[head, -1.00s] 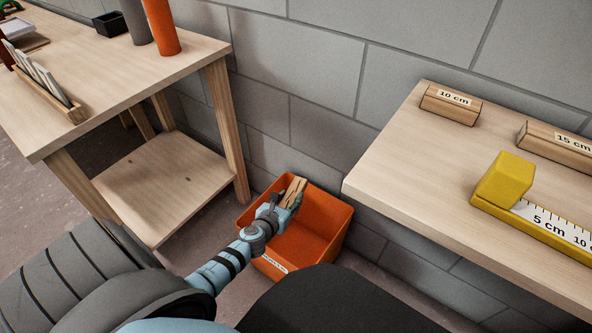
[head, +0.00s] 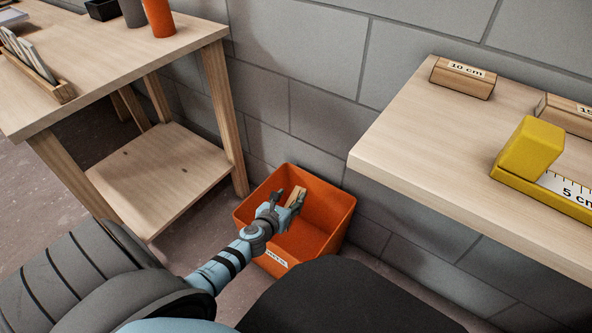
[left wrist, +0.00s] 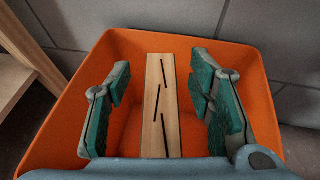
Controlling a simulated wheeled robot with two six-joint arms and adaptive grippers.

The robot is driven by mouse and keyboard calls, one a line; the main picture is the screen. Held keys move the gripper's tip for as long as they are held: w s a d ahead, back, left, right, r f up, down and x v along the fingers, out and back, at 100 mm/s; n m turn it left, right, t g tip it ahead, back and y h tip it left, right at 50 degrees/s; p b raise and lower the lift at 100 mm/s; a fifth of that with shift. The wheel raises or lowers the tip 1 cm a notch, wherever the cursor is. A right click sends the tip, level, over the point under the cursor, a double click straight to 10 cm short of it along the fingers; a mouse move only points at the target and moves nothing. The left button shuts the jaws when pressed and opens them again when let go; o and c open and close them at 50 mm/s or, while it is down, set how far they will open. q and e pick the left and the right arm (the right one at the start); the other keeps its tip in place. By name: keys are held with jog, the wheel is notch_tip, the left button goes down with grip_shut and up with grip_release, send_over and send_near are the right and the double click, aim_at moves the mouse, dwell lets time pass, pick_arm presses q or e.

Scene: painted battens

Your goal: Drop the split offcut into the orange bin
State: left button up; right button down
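The split offcut (head: 296,196) is a pale wooden batten piece with several dark cracks, seen clearly in the left wrist view (left wrist: 160,110). It is inside the orange bin (head: 338,218), whose wall also shows in the left wrist view (left wrist: 70,105). My left gripper (head: 284,201) reaches over the bin from the left. Its green-padded fingers are spread wide in the left wrist view (left wrist: 161,78), with a clear gap on each side of the offcut. I cannot tell whether the offcut rests on the bin floor. My right gripper is not in view.
A wooden table (head: 110,70) with a lower shelf (head: 160,175) stands left of the bin. A wooden bench (head: 420,150) at right carries a 10 cm block (head: 462,78) and a yellow gauge (head: 530,150). A grey block wall is behind the bin.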

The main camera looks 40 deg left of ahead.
pick_arm(q)
jog(key=shift+o, duration=0.4)
jog(key=v, duration=1.2)
